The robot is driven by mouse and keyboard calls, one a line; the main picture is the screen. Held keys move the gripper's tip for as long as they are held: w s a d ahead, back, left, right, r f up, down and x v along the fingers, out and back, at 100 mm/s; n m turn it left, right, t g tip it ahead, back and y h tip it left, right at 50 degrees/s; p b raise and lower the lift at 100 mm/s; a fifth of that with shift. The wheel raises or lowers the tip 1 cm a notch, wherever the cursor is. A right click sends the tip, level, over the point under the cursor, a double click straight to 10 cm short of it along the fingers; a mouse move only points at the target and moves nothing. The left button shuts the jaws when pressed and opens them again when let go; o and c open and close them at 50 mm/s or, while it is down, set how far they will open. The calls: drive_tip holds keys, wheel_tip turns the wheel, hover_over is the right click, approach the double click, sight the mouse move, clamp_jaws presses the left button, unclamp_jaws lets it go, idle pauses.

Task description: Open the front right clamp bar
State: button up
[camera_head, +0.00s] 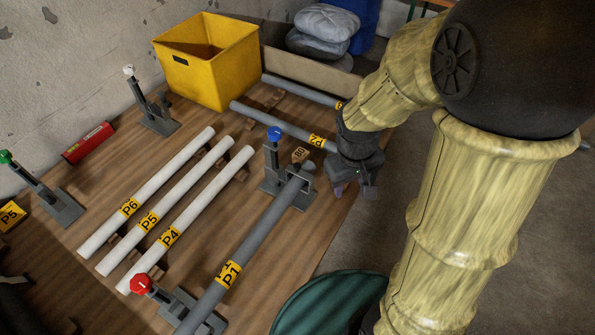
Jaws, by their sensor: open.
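Several toggle clamps with coloured knobs stand on the wooden table. The blue-knobbed clamp (273,160) is at the table's right, its lever upright, beside the end of grey pipe P1 (252,235). The red-knobbed clamp (180,303) is at the near edge, its knob left of the same pipe. Which of them is the front right one I cannot tell, nor whether their bars are open or shut. My gripper (352,188) is open, above the table's right edge, right of the blue-knobbed clamp and apart from it. My arm partly hides its jaws.
White pipes P4, P5 and P6 (165,200) lie left of P1. Grey pipes (262,120) lie behind. A yellow bin (215,65), a white-knobbed clamp (155,115) and a green-knobbed clamp (50,200) stand farther off. A green round object (325,303) is at the near right.

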sight(298, 165)
drive_tip(key=w+a+f+n+g+h+b, duration=0.1)
drive_tip(key=w+a+f+n+h+b, duration=0.2)
drive_tip(key=f, duration=0.4)
drive_tip(key=w+a+f+n+h+b, duration=0.1)
drive_tip(key=w+f+n+h+b, duration=0.1)
drive_tip(key=w+f+n+b, duration=0.3)
drive_tip(key=w+a+f+n+t+h+b, duration=0.2)
drive_tip(key=a+f+n+b, duration=0.1)
drive_tip(key=a+f+b, duration=0.1)
drive_tip(key=w+a+f+n+t+h+b, duration=0.2)
drive_tip(key=w+a+f+n+h+b, duration=0.1)
drive_tip(key=a+f+b, duration=0.1)
drive_tip(key=w+a+f+n+t+h+b, duration=0.2)
drive_tip(key=a+f+n+b, duration=0.2)
drive_tip(key=a+f+b, duration=0.1)
drive_tip(key=shift+w+a+t+h, duration=0.3)
drive_tip(key=shift+w+a+h, duration=0.1)
drive_tip(key=shift+a, duration=0.1)
drive_tip(key=a+n+t+h+b, duration=0.1)
drive_tip(key=a+n+t+b, duration=0.1)
drive_tip(key=a, duration=0.5)
drive_tip(key=shift+a+f+n+t+b, duration=0.15)
drive_tip(key=shift+f+n+t+b, duration=0.25)
drive_tip(key=shift+t, duration=0.4)
drive_tip(key=shift+w, duration=0.15)
drive_tip(key=b+x, duration=0.3)
drive_tip(key=x, duration=1.4)
drive_tip(key=shift+d+r, duration=0.15)
drive_tip(key=shift+d, duration=0.15)
